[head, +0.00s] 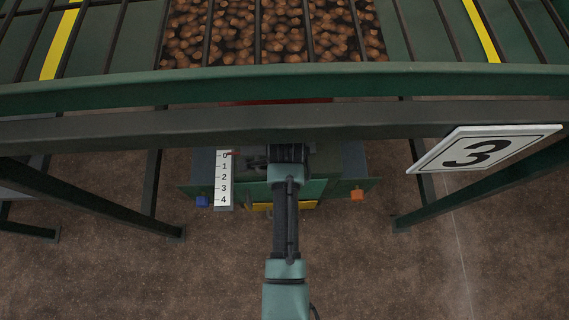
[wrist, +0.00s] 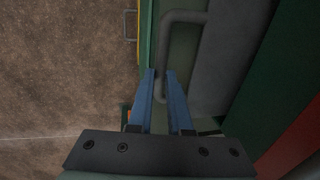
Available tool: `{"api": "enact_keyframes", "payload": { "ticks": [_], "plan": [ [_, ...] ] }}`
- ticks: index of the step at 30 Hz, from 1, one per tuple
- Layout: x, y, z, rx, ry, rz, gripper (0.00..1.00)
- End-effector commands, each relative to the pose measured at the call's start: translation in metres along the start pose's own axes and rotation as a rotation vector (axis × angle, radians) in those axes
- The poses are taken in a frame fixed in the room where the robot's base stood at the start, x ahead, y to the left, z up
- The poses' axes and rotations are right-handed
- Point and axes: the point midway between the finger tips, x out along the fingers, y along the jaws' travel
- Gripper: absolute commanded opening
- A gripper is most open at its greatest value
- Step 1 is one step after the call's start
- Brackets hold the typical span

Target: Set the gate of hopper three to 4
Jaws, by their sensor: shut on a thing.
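The white scale (head: 223,180) of hopper three, marked 0 to 4 downward, stands under the frame left of my arm. A small red pointer (head: 234,153) is beside its 0 mark. A grey bent bar handle (wrist: 182,16) shows in the wrist view, against a green panel (wrist: 180,55). My gripper (wrist: 160,76) is shut on this handle, with its blue fingers on either side of the bar. In the head view my arm hides the fingertips and the handle.
A sign with 3 (head: 488,148) hangs at the right. A green beam (head: 284,88) crosses above, with a grate and brown round produce (head: 270,30) behind it. Sloping legs (head: 100,200) stand at both sides. A blue block (head: 202,201) and an orange block (head: 357,195) flank the hopper.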

Motion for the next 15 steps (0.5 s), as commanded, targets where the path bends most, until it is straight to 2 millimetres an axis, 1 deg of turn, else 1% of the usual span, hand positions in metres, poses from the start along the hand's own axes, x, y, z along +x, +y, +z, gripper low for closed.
{"api": "enact_keyframes", "payload": {
  "ticks": [11, 13, 15],
  "plan": [
    [-0.001, 0.001, 0.0, 0.0, 0.0, 0.001, 0.0],
    [-0.003, 0.005, 0.0, 0.0, 0.0, 0.003, 0.0],
    [-0.006, 0.014, 0.0, 0.0, 0.001, 0.006, 0.0]
  ]
}}
